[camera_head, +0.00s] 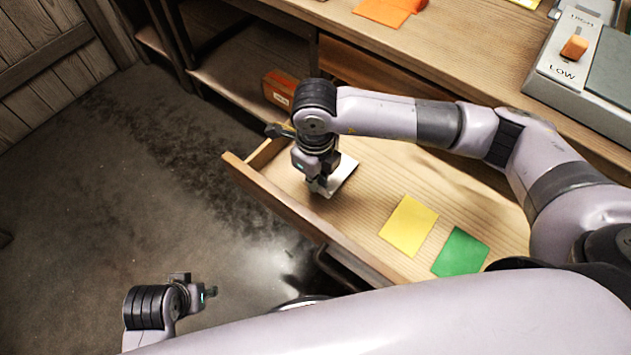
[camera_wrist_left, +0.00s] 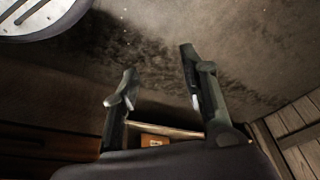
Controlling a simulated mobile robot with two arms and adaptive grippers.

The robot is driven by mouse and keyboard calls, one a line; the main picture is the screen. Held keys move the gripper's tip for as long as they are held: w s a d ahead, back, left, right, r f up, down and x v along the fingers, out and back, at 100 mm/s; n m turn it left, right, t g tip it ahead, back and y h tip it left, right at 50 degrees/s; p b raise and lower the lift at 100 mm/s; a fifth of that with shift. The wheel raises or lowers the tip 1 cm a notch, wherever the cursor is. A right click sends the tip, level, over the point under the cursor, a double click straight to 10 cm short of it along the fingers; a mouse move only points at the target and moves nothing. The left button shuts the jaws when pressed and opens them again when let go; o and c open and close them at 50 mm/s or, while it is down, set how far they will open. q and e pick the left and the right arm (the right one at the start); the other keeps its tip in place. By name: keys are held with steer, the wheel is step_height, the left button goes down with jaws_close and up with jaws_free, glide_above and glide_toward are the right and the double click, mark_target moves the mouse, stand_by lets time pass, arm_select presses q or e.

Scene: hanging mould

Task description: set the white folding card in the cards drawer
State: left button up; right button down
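The open wooden cards drawer (camera_head: 378,208) is pulled out below the counter. The white folding card (camera_head: 344,172) is at the drawer's left end, partly hidden by my right gripper (camera_head: 322,184). My right gripper points down over the card with its fingertips at it; whether the fingers are shut on it cannot be told. A yellow card (camera_head: 409,226) and a green card (camera_head: 461,252) lie flat on the drawer bottom to the right. My left gripper (camera_head: 205,294) is away from the drawer, over the floor. Its fingers are apart and empty in the left wrist view (camera_wrist_left: 160,95).
An orange box (camera_head: 277,90) stands on the lower shelf behind the drawer. Orange cards (camera_head: 388,11) lie on the counter (camera_head: 440,45). A grey device (camera_head: 575,55) with an orange switch marked LOW stands at the right. The floor at the left is clear.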

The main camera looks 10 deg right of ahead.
steer(key=shift+f, duration=0.65)
arm_select(q)
steer(key=shift+r, duration=0.4)
arm_select(e)
steer(key=c, duration=2.1)
jaws_free()
steer(key=o, duration=0.3)
arm_select(q)
steer(key=shift+s+r, duration=0.1)
steer(key=shift+r, duration=0.3)
step_height(320, 180, down, 7)
steer(key=p, duration=0.1)
steer(key=shift+f+p, duration=0.2)
steer(key=shift+p, duration=0.2)
arm_select(e)
step_height(320, 180, up, 12)
